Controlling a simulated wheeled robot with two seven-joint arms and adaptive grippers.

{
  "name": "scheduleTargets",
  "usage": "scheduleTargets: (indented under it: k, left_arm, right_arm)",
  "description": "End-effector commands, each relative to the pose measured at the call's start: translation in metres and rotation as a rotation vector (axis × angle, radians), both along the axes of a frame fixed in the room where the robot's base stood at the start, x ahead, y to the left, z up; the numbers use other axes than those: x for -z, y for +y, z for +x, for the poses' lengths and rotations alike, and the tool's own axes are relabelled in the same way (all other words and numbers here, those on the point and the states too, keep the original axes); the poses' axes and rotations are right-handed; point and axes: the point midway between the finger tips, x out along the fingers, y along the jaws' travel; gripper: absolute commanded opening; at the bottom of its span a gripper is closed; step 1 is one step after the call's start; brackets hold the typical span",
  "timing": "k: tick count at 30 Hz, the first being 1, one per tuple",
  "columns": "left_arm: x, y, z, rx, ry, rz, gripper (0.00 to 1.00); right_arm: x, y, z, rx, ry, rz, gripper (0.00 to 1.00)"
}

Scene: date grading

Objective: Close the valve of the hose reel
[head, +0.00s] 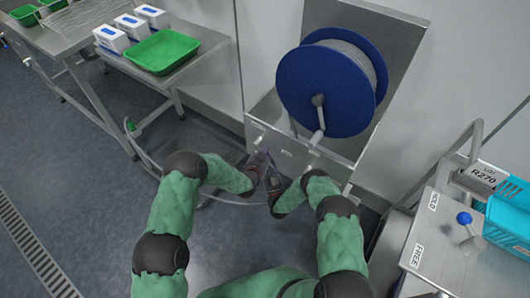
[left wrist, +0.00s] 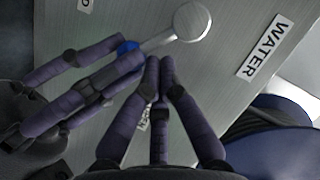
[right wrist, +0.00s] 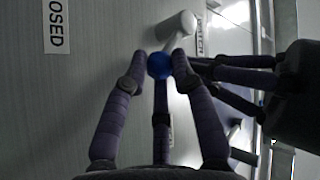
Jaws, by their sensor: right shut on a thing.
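The valve is a lever with a pale round hub (right wrist: 177,24) and a blue knob (right wrist: 158,66), on the steel front of the hose reel's box. My right gripper (right wrist: 162,60) is shut on the blue knob. The left wrist view shows the hub (left wrist: 192,22), and the knob (left wrist: 128,47) between my right fingers. My left gripper (left wrist: 160,62) has its fingertips together just beside the lever, with nothing seen between them. A partly cut-off "CLOSED" label (right wrist: 56,26) and a "WATER" label (left wrist: 265,48) are on the panel. In the head view both grippers hide most of the valve.
The blue hose reel (head: 310,90) stands above the box. A clear hose (head: 150,160) hangs at the left, below a steel table with a green tray (head: 163,51) and white boxes (head: 111,38).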

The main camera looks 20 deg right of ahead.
Motion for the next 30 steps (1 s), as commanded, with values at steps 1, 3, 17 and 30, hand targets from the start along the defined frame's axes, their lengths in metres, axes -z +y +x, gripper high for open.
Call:
scheduleTargets:
  k: [1,3,17,30]
  left_arm:
    - [0.007,0.003,-0.002,-0.004,0.012,0.007,0.0]
    - [0.008,0.003,-0.003,-0.003,0.014,0.007,0.0]
    - [0.008,0.002,-0.004,-0.001,0.016,0.008,0.0]
    - [0.005,0.002,-0.002,-0.002,0.01,0.005,0.0]
  right_arm:
    - [0.0,0.001,-0.001,-0.001,-0.003,0.0,0.0]
    - [0.0,0.001,-0.001,-0.001,-0.004,0.001,0.0]
    - [-0.001,0.0,-0.001,0.0,-0.004,0.0,0.5]
    - [0.022,0.0,-0.041,0.002,-0.001,0.002,0.5]
